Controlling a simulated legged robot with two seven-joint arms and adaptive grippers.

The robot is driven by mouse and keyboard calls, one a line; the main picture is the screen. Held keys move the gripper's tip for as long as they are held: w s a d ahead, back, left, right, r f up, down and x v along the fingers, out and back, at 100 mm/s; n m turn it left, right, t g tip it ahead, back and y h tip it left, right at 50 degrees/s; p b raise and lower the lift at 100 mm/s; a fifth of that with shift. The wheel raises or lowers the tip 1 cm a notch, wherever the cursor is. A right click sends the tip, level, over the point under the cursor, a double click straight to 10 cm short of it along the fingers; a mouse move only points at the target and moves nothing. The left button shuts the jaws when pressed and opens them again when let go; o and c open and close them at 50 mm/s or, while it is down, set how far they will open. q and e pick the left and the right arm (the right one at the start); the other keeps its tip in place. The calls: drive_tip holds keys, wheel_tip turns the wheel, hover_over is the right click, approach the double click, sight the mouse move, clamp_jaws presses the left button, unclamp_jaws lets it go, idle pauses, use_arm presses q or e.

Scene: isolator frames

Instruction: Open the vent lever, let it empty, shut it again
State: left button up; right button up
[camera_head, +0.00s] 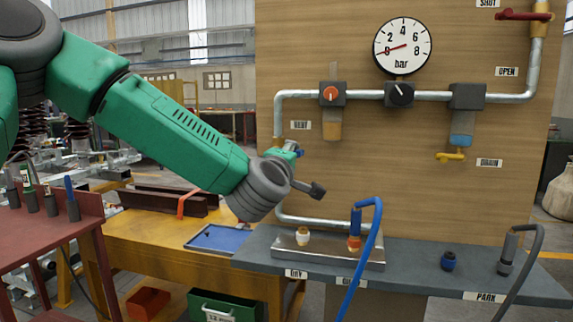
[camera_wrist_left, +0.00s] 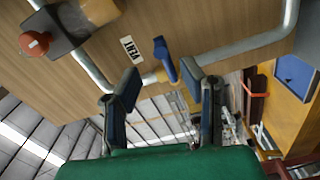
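The blue vent lever (camera_wrist_left: 165,58) juts out across its pipe beside the VENT label (camera_wrist_left: 132,49) in the left wrist view. Its brass valve body (camera_wrist_left: 160,76) shows at its base. In the head view a little of the lever (camera_head: 292,147) shows above my left gripper (camera_head: 302,171), which hides the rest. In the left wrist view my left gripper (camera_wrist_left: 162,80) is open. The lever is in line with the gap between its fingers, and I see no finger closed on it. The pressure gauge (camera_head: 402,46) has its red needle pointing to the lower left end. My right gripper is out of view.
A red-knobbed regulator (camera_head: 332,94), a black knob (camera_head: 400,94) and a yellow drain lever (camera_head: 449,156) sit on the wooden panel (camera_head: 350,150). Below, a grey shelf (camera_head: 415,253) carries a blue hose (camera_head: 371,240) and a grey hose (camera_head: 527,260). A red handle (camera_head: 524,15) is top right.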

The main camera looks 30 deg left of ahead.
use_arm(q)
drive_tip(key=shift+v, duration=2.35)
drive_tip(key=shift+a, duration=0.1)
drive_tip(key=s+d+f+m+g+h, duration=0.1)
drive_tip(key=s+d+f+m+g, duration=0.15)
drive_tip(key=f, duration=0.75)
drive_tip(key=s+d+f+m+g+h, duration=0.1)
drive_tip(key=s+f+m+g+h, duration=0.2)
drive_tip(key=f, duration=0.7)
drive_tip(key=s+d+f+m+g, duration=0.15)
drive_tip(key=f+m, duration=0.25)
drive_tip(key=f, duration=0.6)
drive_tip(key=s+a+f+m+g, duration=0.1)
drive_tip(key=s+f+m+g, duration=0.2)
drive_tip(key=s+f, duration=0.4)
drive_tip(key=s+a+f+m+g, duration=0.1)
drive_tip(key=s+f+m+g, duration=0.2)
drive_tip(key=s+f, duration=0.4)
drive_tip(key=s+a+f+m+g, duration=0.1)
drive_tip(key=s+f+m+g, duration=0.2)
drive_tip(key=s, duration=1.4)
wheel_tip(320, 180, down, 4)
drive_tip(key=shift+r+m+g+p, duration=0.1)
drive_tip(key=shift+m+g+p, duration=0.25)
drive_tip(key=shift+g+p, duration=0.05)
drive_tip(key=shift+a, duration=0.1)
